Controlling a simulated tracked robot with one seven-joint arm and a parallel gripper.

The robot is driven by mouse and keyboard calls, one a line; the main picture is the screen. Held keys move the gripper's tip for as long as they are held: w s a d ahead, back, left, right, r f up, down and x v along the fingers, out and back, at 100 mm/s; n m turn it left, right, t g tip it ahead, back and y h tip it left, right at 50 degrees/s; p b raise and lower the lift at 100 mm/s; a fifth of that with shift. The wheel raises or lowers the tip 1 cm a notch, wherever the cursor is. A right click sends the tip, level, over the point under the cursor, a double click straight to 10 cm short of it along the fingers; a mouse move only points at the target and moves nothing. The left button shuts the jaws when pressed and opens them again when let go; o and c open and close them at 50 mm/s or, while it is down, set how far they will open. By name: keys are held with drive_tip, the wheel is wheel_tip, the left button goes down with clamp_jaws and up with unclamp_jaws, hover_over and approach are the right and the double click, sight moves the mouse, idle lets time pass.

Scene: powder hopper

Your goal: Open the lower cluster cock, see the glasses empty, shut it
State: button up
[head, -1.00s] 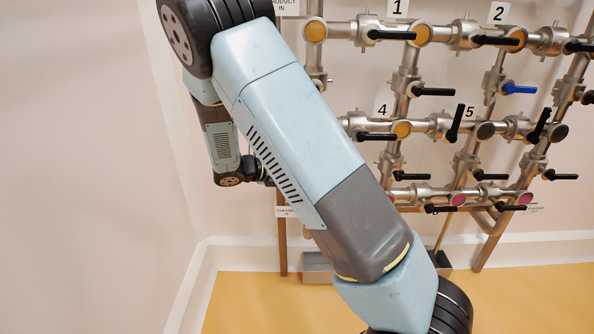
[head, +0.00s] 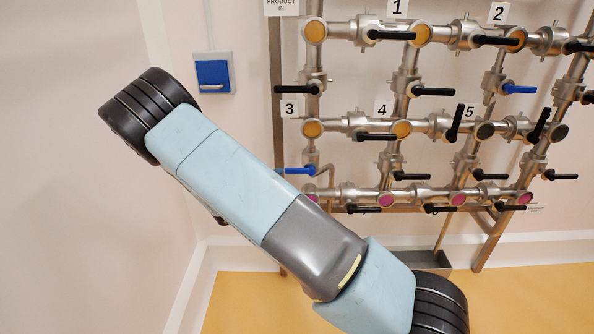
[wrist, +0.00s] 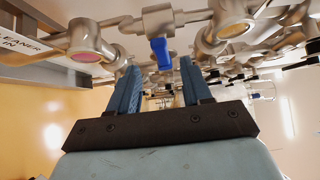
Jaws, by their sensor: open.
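Steel pipework with numbered stations fills the right of the head view. Its upper sight glasses are orange-yellow (head: 401,129), and the lowest row's glasses are magenta (head: 458,199). A blue-handled cock (head: 295,170) at lower left has its lever roughly level, pointing left. A second blue lever (head: 519,89) is at upper right. My gripper (wrist: 160,66) is open and empty in the wrist view, and hidden in the head view. A blue lever (wrist: 160,53) appears between its fingertips, apart from both; I cannot tell which cock it belongs to. A pinkish glass (wrist: 86,40) is to its left.
Several black levers (head: 411,177) project close around the lower line. A cleaner-in sign (wrist: 22,43) is at the left of the wrist view. A blue box (head: 213,74) hangs on the wall. A metal trough (head: 433,260) lies under the pipes; the yellow floor is clear.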

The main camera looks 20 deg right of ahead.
sight(297, 170)
drive_tip(key=x, duration=1)
drive_tip(key=shift+a, duration=0.1)
clamp_jaws()
drive_tip(key=shift+f, duration=0.1)
